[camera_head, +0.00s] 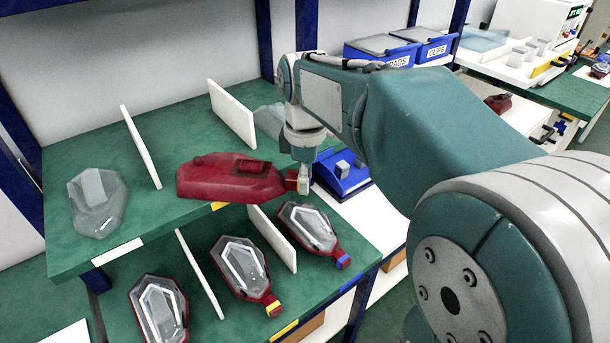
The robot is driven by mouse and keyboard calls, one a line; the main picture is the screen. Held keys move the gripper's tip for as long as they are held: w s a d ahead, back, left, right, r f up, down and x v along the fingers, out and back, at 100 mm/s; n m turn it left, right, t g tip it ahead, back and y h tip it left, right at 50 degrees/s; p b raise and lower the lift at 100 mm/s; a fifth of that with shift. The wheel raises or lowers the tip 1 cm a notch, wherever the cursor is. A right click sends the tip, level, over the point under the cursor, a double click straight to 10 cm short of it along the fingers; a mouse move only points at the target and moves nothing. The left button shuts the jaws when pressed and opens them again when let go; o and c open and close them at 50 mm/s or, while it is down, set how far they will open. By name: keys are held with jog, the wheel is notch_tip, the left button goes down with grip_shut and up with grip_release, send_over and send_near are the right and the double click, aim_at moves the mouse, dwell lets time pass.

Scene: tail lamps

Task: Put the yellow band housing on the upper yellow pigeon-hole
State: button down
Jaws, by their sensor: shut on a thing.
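A dark red housing (228,178) lies lengthwise at the front of the upper green shelf, its narrow neck pointing right. My gripper (303,180) comes down from above and is shut on this neck. A small yellowish patch shows at the neck, but the fingers mostly hide the band. The upper yellow pigeon-hole (195,148) is the bay between two white dividers, with a yellow label (218,206) on its front edge. The housing is over the front of this bay, its neck reaching past the right side. I cannot tell whether it touches the shelf.
A clear lens (97,203) lies in the left upper bay, behind a white label (117,252). White dividers (141,146) (232,114) stand upright. Lower shelf holds several red housings with clear lenses (240,268). A blue tray (342,175) sits right of my gripper.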

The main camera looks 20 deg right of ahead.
jog(key=shift+c, duration=1.5)
grip_release()
jog(key=shift+r, duration=0.1)
notch_tip(320, 180, up, 12)
jog(key=s+a+f+m+t, duration=0.2)
jog(key=s+f+m+t, duration=0.3)
jog(key=s+f+m, duration=0.7)
jog(key=s+f, duration=0.2)
jog(key=s, duration=0.1)
jog(key=shift+s+f+t, duration=0.15)
jog(key=shift+t, duration=0.15)
jog(key=shift+a, duration=0.1)
